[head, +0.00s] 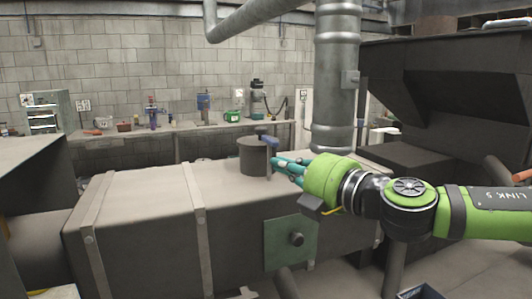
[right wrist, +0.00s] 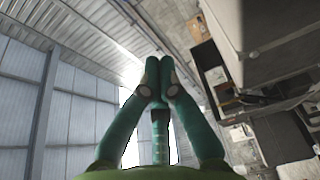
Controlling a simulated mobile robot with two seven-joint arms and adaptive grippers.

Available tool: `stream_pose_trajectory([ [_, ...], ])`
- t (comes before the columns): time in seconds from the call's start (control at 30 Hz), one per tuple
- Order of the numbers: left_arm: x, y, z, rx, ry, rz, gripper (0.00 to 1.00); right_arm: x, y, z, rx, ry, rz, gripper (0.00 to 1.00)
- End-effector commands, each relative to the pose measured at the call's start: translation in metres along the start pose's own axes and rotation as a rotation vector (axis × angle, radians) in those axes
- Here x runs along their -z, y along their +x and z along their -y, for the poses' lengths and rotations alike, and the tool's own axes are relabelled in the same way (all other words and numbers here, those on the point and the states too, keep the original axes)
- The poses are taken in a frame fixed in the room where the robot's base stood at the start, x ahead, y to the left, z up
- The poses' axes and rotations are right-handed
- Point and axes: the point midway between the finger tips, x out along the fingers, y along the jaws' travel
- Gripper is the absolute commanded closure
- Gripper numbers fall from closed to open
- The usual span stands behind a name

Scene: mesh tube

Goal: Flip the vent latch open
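A dark grey upright cylinder (head: 253,157) stands on top of the long grey duct (head: 150,190) in the head view. A small blue lever (head: 269,141) sticks out at its upper right side; it looks like the vent latch. My right gripper (head: 277,163) has teal fingers that point left, just right of the cylinder and a little below the blue lever. I cannot tell whether they touch the cylinder. In the right wrist view the fingers (right wrist: 158,70) come together at their tips, with nothing visible between them. The latch is not recognisable there. My left gripper is not in view.
A vertical metal pipe (head: 337,80) rises behind my right gripper, with a dark hopper (head: 430,80) to the right. A workbench (head: 180,129) with tools stands along the back wall.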

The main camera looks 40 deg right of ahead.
Motion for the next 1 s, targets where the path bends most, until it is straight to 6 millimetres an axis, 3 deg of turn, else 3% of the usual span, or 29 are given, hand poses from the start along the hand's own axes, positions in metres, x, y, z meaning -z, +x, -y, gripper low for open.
stream_pose_trajectory([
  [0.27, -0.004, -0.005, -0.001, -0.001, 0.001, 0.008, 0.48, 0.001, 0.006, 0.0, 0.003, 0.001, -0.003, 1.0],
  [0.73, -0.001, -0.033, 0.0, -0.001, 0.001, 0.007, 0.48, 0.0, 0.052, 0.0, 0.005, 0.005, 0.001, 1.0],
  [1.0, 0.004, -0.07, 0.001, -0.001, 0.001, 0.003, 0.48, 0.0, 0.067, -0.007, -0.003, 0.008, -0.005, 1.0],
])
